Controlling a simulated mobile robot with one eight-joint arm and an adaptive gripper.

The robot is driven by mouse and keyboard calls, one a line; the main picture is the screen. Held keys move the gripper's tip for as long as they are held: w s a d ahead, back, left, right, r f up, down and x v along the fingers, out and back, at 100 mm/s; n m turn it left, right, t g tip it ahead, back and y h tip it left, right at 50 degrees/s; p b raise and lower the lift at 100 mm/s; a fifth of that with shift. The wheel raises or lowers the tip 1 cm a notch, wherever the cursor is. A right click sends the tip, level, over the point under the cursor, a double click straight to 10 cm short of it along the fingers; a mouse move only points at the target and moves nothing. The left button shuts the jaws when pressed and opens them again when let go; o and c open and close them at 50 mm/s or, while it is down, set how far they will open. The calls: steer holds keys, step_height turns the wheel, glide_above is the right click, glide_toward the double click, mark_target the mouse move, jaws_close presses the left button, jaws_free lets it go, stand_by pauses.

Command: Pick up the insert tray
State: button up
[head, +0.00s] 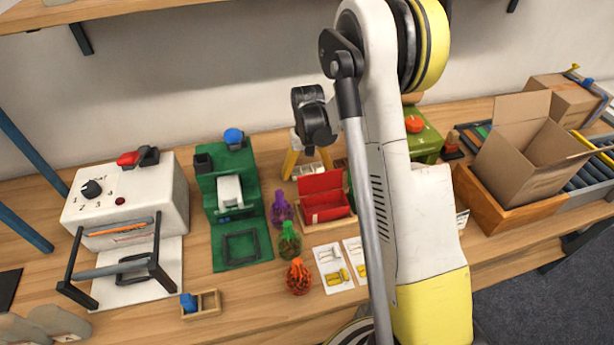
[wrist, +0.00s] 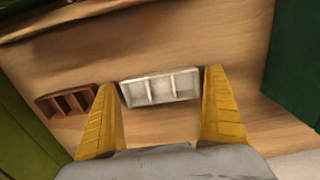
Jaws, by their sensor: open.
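A pale grey insert tray (wrist: 148,92) with three compartments lies on the wooden surface in the middle of the wrist view. My gripper (wrist: 160,80) is open, with one yellow finger on each side of the tray and nothing held between them. Gaps show between the fingers and the tray's ends. Whether the fingertips are down at the tray's height I cannot tell. In the head view my gripper (head: 309,168) points down at the back of the bench, with the tray (head: 305,171) small and partly hidden between the fingers.
A brown compartment tray (wrist: 60,104) lies just left of the left finger in the wrist view. In the head view, a green machine (head: 228,190) stands left of my gripper and an open red box (head: 325,205) sits in front. My arm hides part of the bench.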

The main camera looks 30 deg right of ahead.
steer(key=c, duration=0.6)
steer(key=shift+o, duration=0.2)
steer(key=shift+r, duration=0.15)
